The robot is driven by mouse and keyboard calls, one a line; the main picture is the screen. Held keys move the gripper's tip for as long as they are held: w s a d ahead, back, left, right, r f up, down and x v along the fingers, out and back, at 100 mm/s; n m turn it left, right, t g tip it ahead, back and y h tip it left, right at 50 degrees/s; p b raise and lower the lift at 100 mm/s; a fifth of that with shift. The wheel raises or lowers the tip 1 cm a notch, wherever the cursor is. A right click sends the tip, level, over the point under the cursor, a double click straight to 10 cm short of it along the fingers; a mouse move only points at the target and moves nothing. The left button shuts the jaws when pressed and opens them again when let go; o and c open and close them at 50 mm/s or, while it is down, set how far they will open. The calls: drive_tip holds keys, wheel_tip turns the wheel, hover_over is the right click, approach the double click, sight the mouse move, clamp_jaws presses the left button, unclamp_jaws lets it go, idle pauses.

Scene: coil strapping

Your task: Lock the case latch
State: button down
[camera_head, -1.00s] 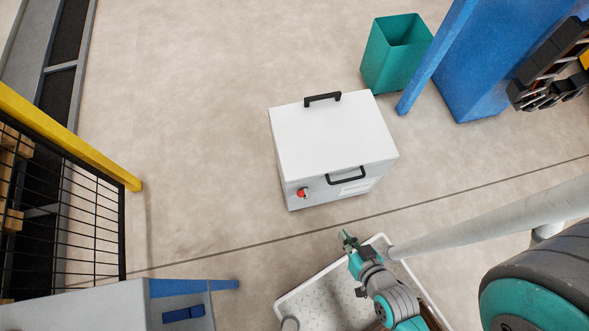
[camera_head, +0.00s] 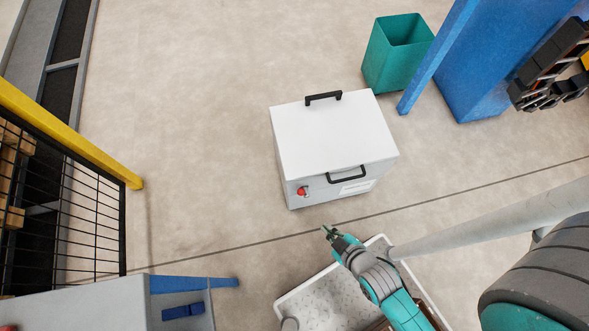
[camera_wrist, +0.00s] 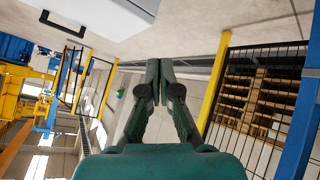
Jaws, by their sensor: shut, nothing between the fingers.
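The white case (camera_head: 332,139) stands on the floor in the middle of the head view. It has a black handle (camera_head: 323,97) at its far top edge and another handle (camera_head: 346,175) at its near side. A red latch knob (camera_head: 302,191) is on its front face, left of the near handle. My gripper (camera_head: 328,230) is below and right of the knob in the picture, apart from the case. In the wrist view my gripper (camera_wrist: 159,64) has its fingers together and empty. A white surface with a black handle (camera_wrist: 62,23), probably the case, shows at top left there; the knob does not show.
A green bin (camera_head: 398,52) and a blue column (camera_head: 437,50) stand beyond the case on the right. A yellow-topped mesh fence (camera_head: 70,139) is at left. A grey unit with a blue edge (camera_head: 180,300) is at lower left. Floor around the case is clear.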

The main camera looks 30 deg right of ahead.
drive_tip(key=w+f+n+g, duration=0.2)
drive_tip(key=w+f+n, duration=0.1)
drive_tip(key=w+f, duration=0.4)
drive_tip(key=n+g+y, duration=0.1)
drive_tip(key=n+g, duration=0.7)
hover_over(303, 192)
drive_tip(key=w+a, duration=0.2)
drive_tip(key=a, duration=0.4)
wheel_tip(303, 192, down, 6)
drive_tip(key=r, duration=0.1)
wheel_tip(303, 192, down, 10)
drive_tip(key=a, duration=0.1)
drive_tip(key=shift+s+d+r, duration=0.15)
drive_tip(key=shift+s+d, duration=0.05)
drive_tip(key=shift+d, duration=0.8)
drive_tip(key=shift+s+d+r, duration=0.1)
drive_tip(key=shift+s+d, duration=0.1)
drive_tip(key=shift+d, duration=0.75)
